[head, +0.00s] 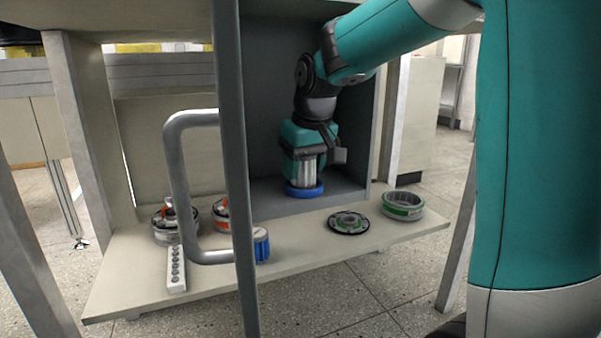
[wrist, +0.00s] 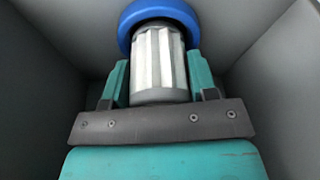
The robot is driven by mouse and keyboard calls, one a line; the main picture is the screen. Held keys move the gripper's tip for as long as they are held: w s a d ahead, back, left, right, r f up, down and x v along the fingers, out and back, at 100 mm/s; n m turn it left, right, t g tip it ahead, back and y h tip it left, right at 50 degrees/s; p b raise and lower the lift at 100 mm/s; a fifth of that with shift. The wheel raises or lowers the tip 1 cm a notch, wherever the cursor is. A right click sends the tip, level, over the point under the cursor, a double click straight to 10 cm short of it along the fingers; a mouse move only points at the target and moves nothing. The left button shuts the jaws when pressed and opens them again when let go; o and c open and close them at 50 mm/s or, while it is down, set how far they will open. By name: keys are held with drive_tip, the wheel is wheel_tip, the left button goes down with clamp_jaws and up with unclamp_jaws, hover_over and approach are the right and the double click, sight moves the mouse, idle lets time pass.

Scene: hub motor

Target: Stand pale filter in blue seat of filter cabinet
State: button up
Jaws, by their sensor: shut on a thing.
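The pale filter (head: 307,171) is a ribbed, whitish cylinder held by my gripper (head: 305,155) inside the grey filter cabinet (head: 272,120). My gripper is shut on it from above, with a finger on each side in the wrist view (wrist: 158,85). The filter (wrist: 158,58) looks upright, and its lower end is at the blue seat (head: 303,190), a ring on the cabinet floor. In the wrist view the blue seat (wrist: 158,16) surrounds the filter's far end. I cannot tell whether the filter rests fully on the seat's bottom.
A grey handle (head: 178,190) and post (head: 235,170) stand before the cabinet. On the shelf (head: 300,245) lie a blue filter (head: 261,245), a dark disc (head: 347,223), a green-marked ring (head: 403,205), orange-marked parts (head: 221,214) and a pale strip (head: 176,268). The cabinet walls are close around my gripper.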

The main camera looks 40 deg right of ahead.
drive_tip(key=o, duration=1)
drive_tip(key=shift+a+f, duration=0.1)
drive_tip(key=shift+c, duration=0.2)
drive_tip(key=p+v, duration=0.2)
drive_tip(key=v, duration=0.1)
drive_tip(key=p+v, duration=0.1)
drive_tip(key=shift+s, duration=0.3)
drive_tip(key=s+p, duration=0.3)
drive_tip(key=s, duration=0.8)
drive_tip(key=shift+a+f+p, duration=0.3)
drive_tip(key=shift+a, duration=0.05)
